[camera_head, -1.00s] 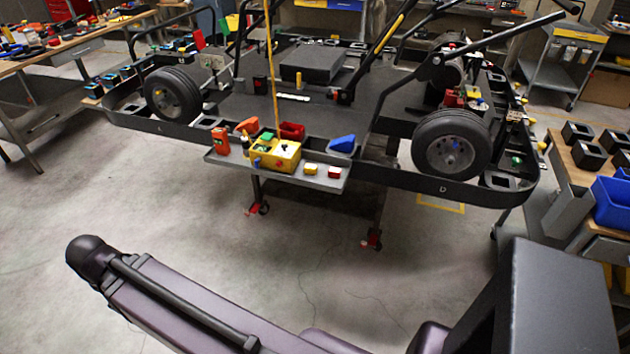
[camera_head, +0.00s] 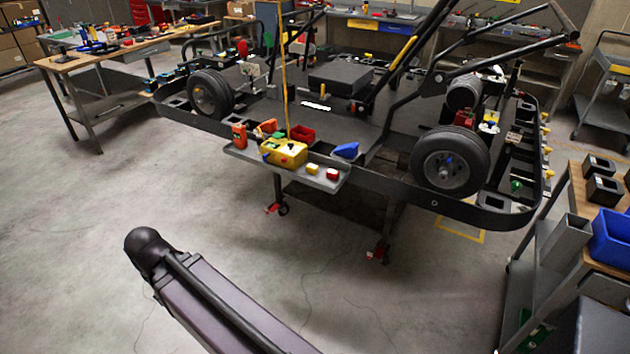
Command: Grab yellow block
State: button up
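A small yellow block (camera_head: 313,168) sits on the grey shelf (camera_head: 240,155) at the near side of the kart stand, left of a small red block (camera_head: 332,174). A larger yellow box (camera_head: 284,153) with coloured parts on top stands to its left on the same shelf. My purple arm link crosses the bottom of the view, well short of the shelf. My gripper is not in view, so its state is hidden.
The shelf also holds an orange-red item (camera_head: 239,136), a red bin (camera_head: 302,134) and a blue wedge (camera_head: 346,150). A kart wheel (camera_head: 447,162) is to the right. A workbench with a blue bin (camera_head: 611,236) stands at the right edge. The floor before the shelf is clear.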

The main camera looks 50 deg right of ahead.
aim_at(310, 168)
jog(key=u, duration=0.15)
jog(key=k, duration=0.9)
jog(key=z, duration=2.1)
jog(key=i, duration=1)
jog(key=z, duration=0.05)
